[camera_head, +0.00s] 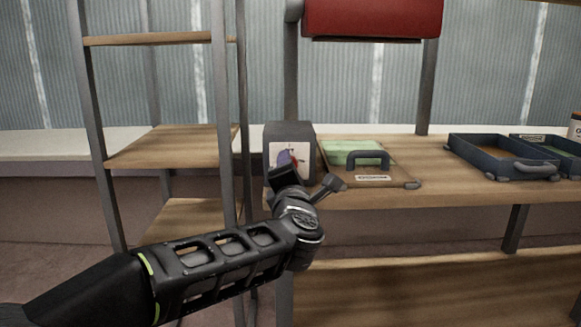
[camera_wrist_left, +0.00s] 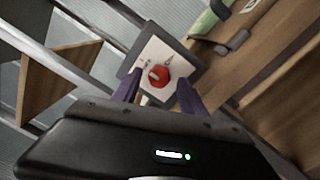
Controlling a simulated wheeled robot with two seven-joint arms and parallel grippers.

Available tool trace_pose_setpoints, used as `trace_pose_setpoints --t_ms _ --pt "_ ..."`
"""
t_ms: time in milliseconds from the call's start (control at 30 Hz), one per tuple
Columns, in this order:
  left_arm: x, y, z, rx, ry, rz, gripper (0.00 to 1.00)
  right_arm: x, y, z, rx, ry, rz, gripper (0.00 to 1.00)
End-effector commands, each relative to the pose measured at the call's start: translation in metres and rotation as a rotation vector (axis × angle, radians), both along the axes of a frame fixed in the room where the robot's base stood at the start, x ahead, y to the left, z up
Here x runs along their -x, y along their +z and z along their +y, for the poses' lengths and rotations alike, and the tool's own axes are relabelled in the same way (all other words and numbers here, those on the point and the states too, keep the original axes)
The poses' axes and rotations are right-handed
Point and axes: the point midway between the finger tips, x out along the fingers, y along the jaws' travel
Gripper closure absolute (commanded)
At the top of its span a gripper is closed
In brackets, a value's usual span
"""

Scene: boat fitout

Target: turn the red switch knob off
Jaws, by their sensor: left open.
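The switch box is a dark grey box (camera_head: 288,130) with a pale front plate, standing at the left end of the wooden bench in the head view. The red knob (camera_wrist_left: 158,76) sits in the middle of the pale plate (camera_wrist_left: 172,58) in the left wrist view. In the head view the left gripper (camera_head: 300,178) is in front of the box. My right gripper is not in view.
A shelf rack (camera_head: 160,145) with metal posts stands left of the box. A green case with a dark handle (camera_head: 368,158) lies on a board just right of it. Dark trays (camera_head: 490,165) stand farther right. A red roll (camera_head: 372,18) hangs above the bench (camera_head: 435,185).

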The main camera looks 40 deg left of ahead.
Motion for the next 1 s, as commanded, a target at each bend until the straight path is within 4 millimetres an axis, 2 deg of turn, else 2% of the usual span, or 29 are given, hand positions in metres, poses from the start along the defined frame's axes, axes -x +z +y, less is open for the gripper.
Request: trace_pose_setpoints --t_ms 200,400,1000 --pt "0.030 0.001 -0.023 0.000 -0.002 -0.001 0.50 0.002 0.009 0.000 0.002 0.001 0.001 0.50" --pt "0.046 -0.002 -0.035 0.001 -0.001 -0.001 0.50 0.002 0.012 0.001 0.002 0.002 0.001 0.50" --pt "0.046 -0.003 -0.035 -0.006 0.000 0.004 0.50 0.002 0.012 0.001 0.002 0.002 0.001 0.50"
